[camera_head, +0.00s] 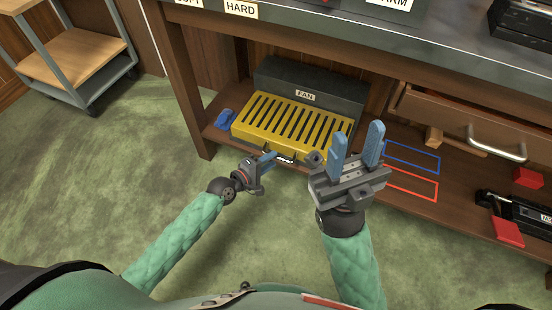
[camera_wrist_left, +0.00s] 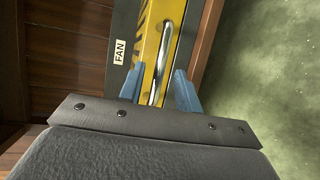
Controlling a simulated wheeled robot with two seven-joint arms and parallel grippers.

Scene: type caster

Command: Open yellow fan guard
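The yellow slotted fan guard (camera_head: 292,122) lies closed on the front of the dark fan box labelled FAN (camera_head: 345,97), on the desk's low shelf. A silver bar handle (camera_wrist_left: 164,55) is on the guard's front edge. My left gripper (camera_head: 273,157) is at that handle. In the left wrist view its two blue fingers (camera_wrist_left: 158,72) are apart, with the handle's lower part between them; whether either touches it I cannot tell. My right gripper (camera_head: 358,143) is open and empty, its fingers pointing up, right of the guard and nearer the camera.
A blue object (camera_head: 225,119) sits left of the fan on the shelf. Blue (camera_head: 412,158) and red (camera_head: 410,184) outlines mark the shelf at right. A drawer with a silver handle (camera_head: 497,143) juts out above. A desk leg (camera_head: 185,90) stands at left.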

